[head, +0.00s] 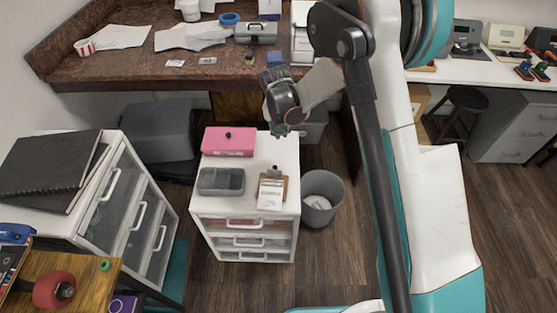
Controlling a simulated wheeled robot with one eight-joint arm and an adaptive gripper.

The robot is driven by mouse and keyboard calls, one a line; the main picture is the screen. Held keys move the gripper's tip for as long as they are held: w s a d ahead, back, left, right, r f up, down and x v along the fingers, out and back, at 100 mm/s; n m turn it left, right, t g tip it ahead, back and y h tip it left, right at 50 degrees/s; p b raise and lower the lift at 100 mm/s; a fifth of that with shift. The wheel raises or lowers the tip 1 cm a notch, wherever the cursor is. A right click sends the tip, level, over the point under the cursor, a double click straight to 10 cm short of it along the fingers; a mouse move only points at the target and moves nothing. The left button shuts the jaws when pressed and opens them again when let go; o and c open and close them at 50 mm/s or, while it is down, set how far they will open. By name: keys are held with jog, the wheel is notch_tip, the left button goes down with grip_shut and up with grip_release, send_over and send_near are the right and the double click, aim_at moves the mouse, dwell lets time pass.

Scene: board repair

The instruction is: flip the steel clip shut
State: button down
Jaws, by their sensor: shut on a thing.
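A brown clipboard (284,184) with white paper lies on the white drawer cabinet's top. A small grey steel clip (273,171) shows at its far edge; it is too small to tell how far it stands open. My gripper (278,132) hangs above the back of the cabinet, pointing down. In the picture it is behind the clip and apart from it. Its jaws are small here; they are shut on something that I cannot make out.
A pink box (228,141) and a grey compartment tray (221,181) stand left of the clipboard on the cabinet (246,214). A grey bin (321,199) stands on the floor to the right. A cluttered brown workbench (130,68) lies behind.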

aim_at(275, 170)
jog(key=f, duration=0.2)
jog(key=shift+s+a+f, duration=0.15)
jog(key=shift+a+f, duration=0.15)
jog(key=shift+a, duration=0.05)
jog(key=b+x, duration=0.4)
jog(key=x, duration=0.6)
jog(key=shift+s+d+f, duration=0.1)
jog(key=shift+f, duration=0.1)
jog(key=s, duration=0.2)
jog(key=s+a+b, duration=0.1)
jog(key=shift+s+r, duration=0.1)
jog(key=shift+r, duration=0.3)
jog(key=shift+s+r, duration=0.1)
jog(key=shift+s, duration=0.3)
